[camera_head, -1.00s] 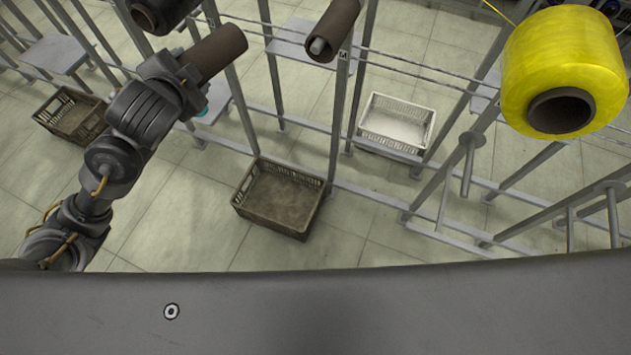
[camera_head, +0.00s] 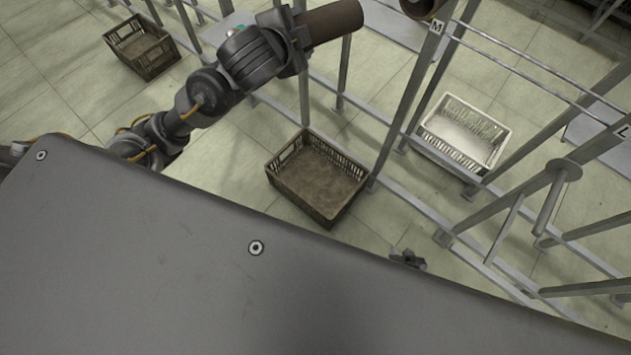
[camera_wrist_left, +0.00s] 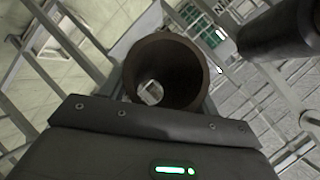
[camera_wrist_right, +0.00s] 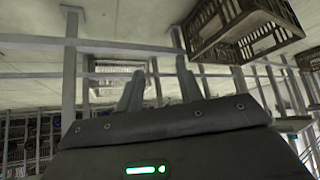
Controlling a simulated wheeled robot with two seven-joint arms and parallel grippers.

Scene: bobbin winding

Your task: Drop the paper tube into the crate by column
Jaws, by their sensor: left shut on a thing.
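My left gripper (camera_head: 300,38) is shut on the brown paper tube (camera_head: 335,22), holding it up in the air at the top of the head view. The left wrist view looks into the tube's open end (camera_wrist_left: 165,75). A dark brown slatted crate (camera_head: 349,205) stands on the floor beside a rack post, below the tube in the picture and apart from it; its inside looks empty. My right gripper (camera_head: 408,258) barely shows past the edge of my grey body. In the right wrist view its fingers (camera_wrist_right: 158,88) are apart with nothing between them.
Another dark crate (camera_head: 165,66) stands at upper left and a white crate (camera_head: 445,152) at right. Metal rack posts and rails (camera_head: 405,110) run behind the middle crate. Another brown tube (camera_head: 422,8) hangs on the rack at the top. Floor left of the middle crate is clear.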

